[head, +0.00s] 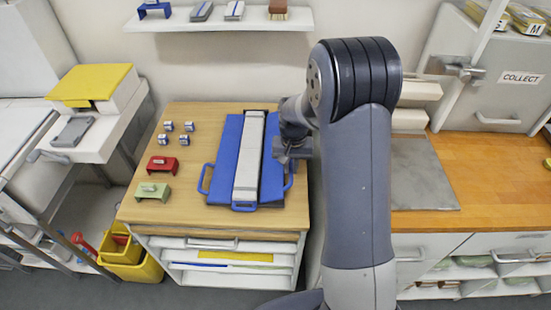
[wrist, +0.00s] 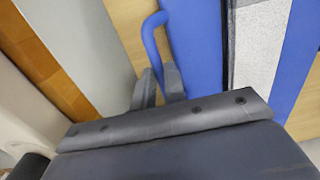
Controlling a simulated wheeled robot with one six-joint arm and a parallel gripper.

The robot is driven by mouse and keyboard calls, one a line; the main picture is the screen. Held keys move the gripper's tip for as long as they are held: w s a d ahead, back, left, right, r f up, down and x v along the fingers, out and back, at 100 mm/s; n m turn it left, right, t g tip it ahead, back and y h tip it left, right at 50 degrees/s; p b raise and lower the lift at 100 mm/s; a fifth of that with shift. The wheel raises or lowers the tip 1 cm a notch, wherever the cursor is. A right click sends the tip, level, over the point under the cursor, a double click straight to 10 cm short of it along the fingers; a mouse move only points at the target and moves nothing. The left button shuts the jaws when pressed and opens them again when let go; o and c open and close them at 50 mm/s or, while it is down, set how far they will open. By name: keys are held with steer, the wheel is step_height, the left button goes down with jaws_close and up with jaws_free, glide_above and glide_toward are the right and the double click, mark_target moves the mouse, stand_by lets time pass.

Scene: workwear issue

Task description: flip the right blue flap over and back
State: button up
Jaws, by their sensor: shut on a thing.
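The folding board lies on the wooden table with a blue left flap (head: 227,150), a blue right flap (head: 271,170) and a long pale grey strip (head: 249,155) between them. Both flaps look flat. Each has a blue loop handle on its outer side. My gripper (head: 291,152) is at the right edge of the board, its fingertips partly hidden in the head view. In the wrist view my gripper (wrist: 158,88) is shut on the right flap's blue handle (wrist: 152,38), beside the flap (wrist: 196,40) itself. The pale strip (wrist: 258,45) shows past it.
A red block (head: 162,165), a green block (head: 153,191) and several small grey-blue pieces (head: 177,133) stand left of the board. A wall shelf (head: 220,21) hangs behind. A wooden counter with a grey mat (head: 420,175) lies to the right, beyond my arm.

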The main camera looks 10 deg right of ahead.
mark_target(298, 188)
steer(key=shift+d+f+b, duration=0.3)
steer(key=shift+f+b, duration=0.15)
steer(key=shift+f, duration=0.2)
steer(key=shift+d+f+b, duration=0.3)
steer(key=shift+f+b, duration=0.1)
steer(key=shift+f, duration=0.2)
steer(key=o, duration=0.4)
steer(key=shift+s+d+f+b, duration=0.1)
steer(key=shift+d+f+b, duration=0.25)
steer(key=shift+f+b, duration=0.35)
steer(key=shift+d+f+b, duration=0.3)
steer(key=shift+f+b, duration=0.15)
steer(key=shift+f, duration=0.4)
steer(key=shift+o, duration=0.6)
steer(key=shift+s+f+b, duration=0.2)
steer(key=shift+f+b, duration=0.75)
steer(key=shift+f, duration=0.3)
steer(key=shift+s+f, duration=0.1)
steer(key=shift+f, duration=0.1)
steer(key=shift+o, duration=0.6)
steer(key=shift+s, duration=0.15)
steer(key=shift+c, duration=0.6)
steer(key=shift+w+r+p, duration=0.2)
steer(key=shift+r+p, duration=0.35)
steer(key=shift+r, duration=0.25)
steer(key=o, duration=0.3)
step_height(298, 188, up, 7)
steer(key=p, duration=0.4)
steer(key=shift+w, duration=0.1)
steer(key=shift+f, duration=0.1)
